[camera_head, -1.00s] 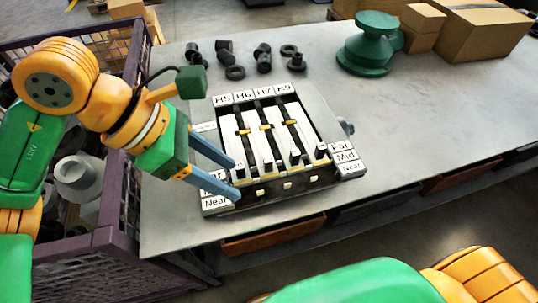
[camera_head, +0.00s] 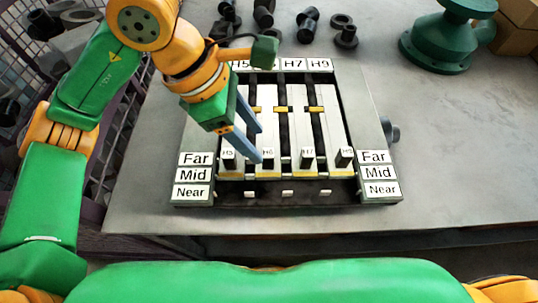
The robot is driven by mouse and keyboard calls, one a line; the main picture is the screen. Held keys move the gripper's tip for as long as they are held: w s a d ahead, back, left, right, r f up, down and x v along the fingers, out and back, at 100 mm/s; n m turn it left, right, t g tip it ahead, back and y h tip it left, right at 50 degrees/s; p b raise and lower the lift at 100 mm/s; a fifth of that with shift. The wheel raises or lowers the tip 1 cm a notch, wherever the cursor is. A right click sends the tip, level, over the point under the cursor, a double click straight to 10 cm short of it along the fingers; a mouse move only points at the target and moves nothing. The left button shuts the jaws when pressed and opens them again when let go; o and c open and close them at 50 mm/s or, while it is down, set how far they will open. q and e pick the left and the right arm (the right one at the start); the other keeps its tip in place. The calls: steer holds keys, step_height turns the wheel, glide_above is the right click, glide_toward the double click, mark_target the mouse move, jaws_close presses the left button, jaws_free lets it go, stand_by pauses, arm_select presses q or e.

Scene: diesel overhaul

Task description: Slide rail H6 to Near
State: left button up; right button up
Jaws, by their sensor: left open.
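The rail block (camera_head: 385,140) stands on the table, with Far, Mid and Near labels on both sides. Rail H6 (camera_head: 268,172) is the second white rail from the left. Its dark knob (camera_head: 268,153) is level with the Far labels, in line with the knobs of H5 (camera_head: 228,155), H7 (camera_head: 307,153) and H9 (camera_head: 346,155). My left gripper (camera_head: 259,145) is open, with its blue fingers pointing down beside the H6 knob. I cannot tell whether they touch it. The fingers and wrist hide part of H5 and H6. My right gripper is out of view.
A green flanged part (camera_head: 440,42) stands at the back right, near cardboard boxes (camera_head: 515,25). Several dark fittings (camera_head: 307,25) lie behind the block. A purple crate (camera_head: 110,150) is at the left. The table right of the block is clear.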

mark_target(268, 152)
arm_select(q)
steer(key=p+x, duration=0.1)
steer(key=x, duration=0.4)
steer(key=shift+d+r, duration=0.1)
steer(key=shift+d, duration=0.05)
steer(key=shift+d+f, duration=0.1)
steer(key=shift+f, duration=0.4)
jaws_close()
steer(key=shift+w, duration=0.1)
stand_by(0.6)
